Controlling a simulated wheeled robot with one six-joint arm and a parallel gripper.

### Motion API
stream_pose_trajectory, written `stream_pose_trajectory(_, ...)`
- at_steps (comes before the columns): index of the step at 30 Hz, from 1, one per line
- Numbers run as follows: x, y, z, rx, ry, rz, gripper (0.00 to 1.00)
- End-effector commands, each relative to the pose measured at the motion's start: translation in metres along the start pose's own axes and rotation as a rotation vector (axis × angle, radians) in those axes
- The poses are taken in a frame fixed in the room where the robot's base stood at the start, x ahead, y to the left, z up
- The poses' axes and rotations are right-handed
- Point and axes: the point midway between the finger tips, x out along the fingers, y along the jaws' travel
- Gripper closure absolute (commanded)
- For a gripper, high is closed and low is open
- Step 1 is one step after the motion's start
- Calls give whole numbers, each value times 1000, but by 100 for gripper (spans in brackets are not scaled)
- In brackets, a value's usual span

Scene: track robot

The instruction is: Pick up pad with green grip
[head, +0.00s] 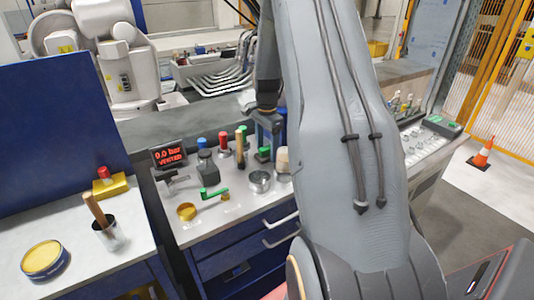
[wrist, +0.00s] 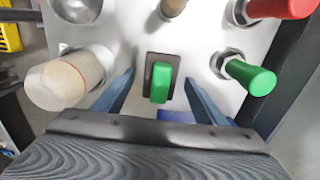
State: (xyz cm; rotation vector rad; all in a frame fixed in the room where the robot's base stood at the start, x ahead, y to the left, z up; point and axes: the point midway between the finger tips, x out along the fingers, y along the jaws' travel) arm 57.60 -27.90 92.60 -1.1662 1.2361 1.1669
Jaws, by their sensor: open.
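The pad with the green grip (wrist: 161,84) is near the middle of the wrist view. Its green grip stands out from a dark rectangular base on a pale panel. My gripper (wrist: 158,77) is open, with one blue finger on either side of the grip in the picture and a gap on both sides. I cannot tell whether the fingertips are level with the grip. In the head view my gripper (head: 268,130) points down over the bench, and a small green part (head: 263,153) shows beside it.
A beige-topped cylinder (wrist: 70,82) stands left of my gripper, and a green-capped cylinder (wrist: 250,77) stands to the right. A red-capped part (wrist: 280,8) is farther back. In the head view, a display (head: 169,155) reads 0.0 bar, vented. A green-handled lever (head: 213,194) lies nearer the front.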

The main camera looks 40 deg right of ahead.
Motion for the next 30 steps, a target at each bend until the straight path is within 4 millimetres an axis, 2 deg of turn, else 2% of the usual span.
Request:
stream_pose_trajectory(4, 0, 0, 0, 0, 0, 0, 35)
stream_pose_trajectory(5, 0, 0, 0, 0, 0, 0, 39)
stream_pose_trajectory(12, 0, 0, 0, -1, 0, 0, 79)
stream_pose_trajectory(23, -4, -1, 0, -1, 1, -2, 80)
stream_pose_trajectory(26, -12, -2, 0, 0, 1, -3, 80)
stream_pose_trajectory(30, -33, -2, -1, 0, 3, -6, 80)
